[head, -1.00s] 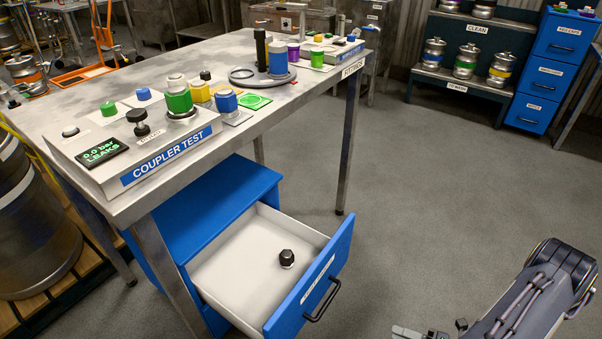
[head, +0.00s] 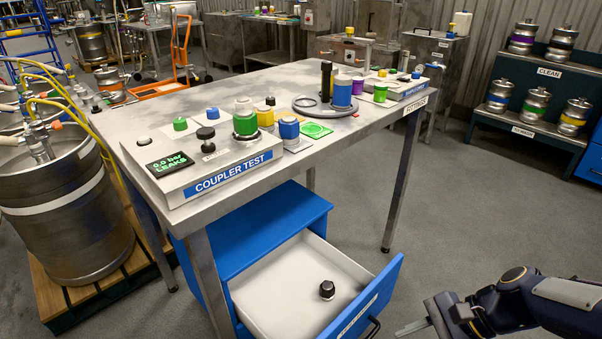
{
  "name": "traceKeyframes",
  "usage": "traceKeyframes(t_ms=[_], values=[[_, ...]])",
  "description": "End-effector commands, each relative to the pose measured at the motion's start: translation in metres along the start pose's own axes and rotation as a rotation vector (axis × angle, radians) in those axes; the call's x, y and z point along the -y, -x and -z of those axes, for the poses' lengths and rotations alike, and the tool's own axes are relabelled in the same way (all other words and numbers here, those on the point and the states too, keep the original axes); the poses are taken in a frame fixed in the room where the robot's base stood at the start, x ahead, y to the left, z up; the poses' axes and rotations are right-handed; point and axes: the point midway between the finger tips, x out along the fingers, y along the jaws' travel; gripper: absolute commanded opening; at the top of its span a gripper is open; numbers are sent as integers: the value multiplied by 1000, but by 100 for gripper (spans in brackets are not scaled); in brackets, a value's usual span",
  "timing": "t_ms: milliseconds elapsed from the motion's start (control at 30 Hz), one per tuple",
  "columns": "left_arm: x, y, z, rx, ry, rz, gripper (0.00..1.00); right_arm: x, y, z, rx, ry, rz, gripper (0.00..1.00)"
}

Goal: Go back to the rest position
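My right gripper (head: 428,322) is at the lower right, beyond the front of the open drawer (head: 262,288) and over the floor. One flat grey finger shows, but I cannot make out the gap to the other finger, and I see nothing held. My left gripper is out of view. The coupler test station (head: 228,178) sits on the steel table's near corner, its screen (head: 168,165) reading 0.0 bar LEAKS. A black fitting (head: 327,290) lies in the drawer.
The open blue drawer juts out below the table (head: 285,75). Blue (head: 289,128) and yellow (head: 265,115) fittings and a round tray (head: 308,105) stand on top. A large keg (head: 75,225) on a pallet is at left. The floor (head: 450,210) at right is clear.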

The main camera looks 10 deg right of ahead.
Motion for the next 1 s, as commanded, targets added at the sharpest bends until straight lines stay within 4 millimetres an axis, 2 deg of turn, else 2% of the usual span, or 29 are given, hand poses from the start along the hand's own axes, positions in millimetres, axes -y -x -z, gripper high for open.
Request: traceKeyframes(t_ms=[33, 200, 400, 600, 633, 867, 1000], values=[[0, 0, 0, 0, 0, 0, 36, -2, 4, -17, -69, 187, -7, 30], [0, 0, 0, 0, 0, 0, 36, -11, 14, -46, -254, 665, -38, 30], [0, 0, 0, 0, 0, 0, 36, -18, 22, -63, -417, 1048, -55, 30], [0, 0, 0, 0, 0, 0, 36, -22, 29, -75, -569, 1355, -64, 30], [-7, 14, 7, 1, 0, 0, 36, -17, 41, -84, -558, 1337, -68, 30], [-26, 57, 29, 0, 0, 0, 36, -3, 78, -116, -552, 1325, -69, 30], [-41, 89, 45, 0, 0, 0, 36, 8, 107, -140, -551, 1323, -68, 30]])
